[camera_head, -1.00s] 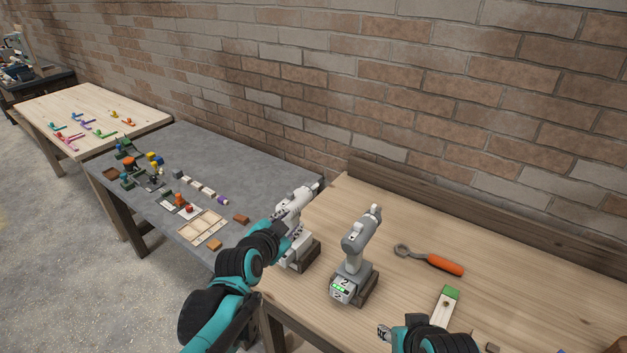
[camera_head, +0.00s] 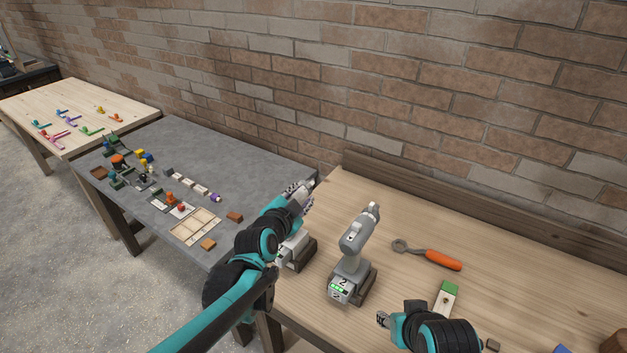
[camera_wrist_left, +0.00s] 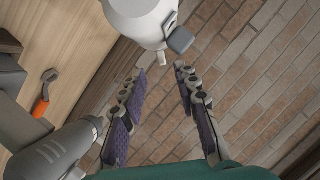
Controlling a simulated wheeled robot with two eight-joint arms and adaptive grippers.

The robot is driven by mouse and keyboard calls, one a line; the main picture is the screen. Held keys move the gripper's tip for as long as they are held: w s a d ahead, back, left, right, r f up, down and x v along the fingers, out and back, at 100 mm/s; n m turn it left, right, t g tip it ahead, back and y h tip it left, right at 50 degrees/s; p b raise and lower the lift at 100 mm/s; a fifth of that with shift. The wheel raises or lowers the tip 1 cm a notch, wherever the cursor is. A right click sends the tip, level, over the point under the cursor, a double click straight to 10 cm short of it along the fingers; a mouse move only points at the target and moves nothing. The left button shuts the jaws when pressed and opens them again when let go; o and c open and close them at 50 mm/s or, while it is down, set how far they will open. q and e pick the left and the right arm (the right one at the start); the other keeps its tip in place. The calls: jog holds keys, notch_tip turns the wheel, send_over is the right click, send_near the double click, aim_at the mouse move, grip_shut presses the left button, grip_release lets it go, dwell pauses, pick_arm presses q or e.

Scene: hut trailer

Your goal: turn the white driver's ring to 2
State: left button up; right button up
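The white driver (camera_head: 296,250) stands on a dark base near the left end of the wooden table. My left arm hides most of it in the head view. My left gripper (camera_head: 302,190) is at the driver's upper end there. In the left wrist view, the white driver's rounded head (camera_wrist_left: 138,18) is at the top, with a grey block at its side. My left gripper (camera_wrist_left: 158,72) is open there, its two purple-padded fingers apart just below the head, with nothing visible between them. I cannot read the ring's number. My right gripper (camera_head: 383,319) is low over the table, its opening unclear.
A grey driver (camera_head: 352,250) stands just right of the white one. An orange-handled wrench (camera_head: 428,255) and a green-ended block (camera_head: 446,297) lie further right. A grey table (camera_head: 255,160) with small parts is to the left. A brick wall rises behind.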

aim_at(310, 185)
pick_arm(q)
jog(key=b+x, duration=0.1)
jog(key=x, duration=0.6)
jog(key=shift+w+b, duration=0.15)
jog(key=shift+b, duration=0.2)
jog(key=shift+w+d+f, duration=0.1)
jog(key=shift+w+d, duration=0.1)
jog(key=shift+w, duration=0.3)
pick_arm(e)
jog(key=shift+w+f, duration=0.3)
jog(key=shift+f, duration=0.6)
pick_arm(q)
grip_shut()
pick_arm(e)
jog(key=shift+d, duration=0.1)
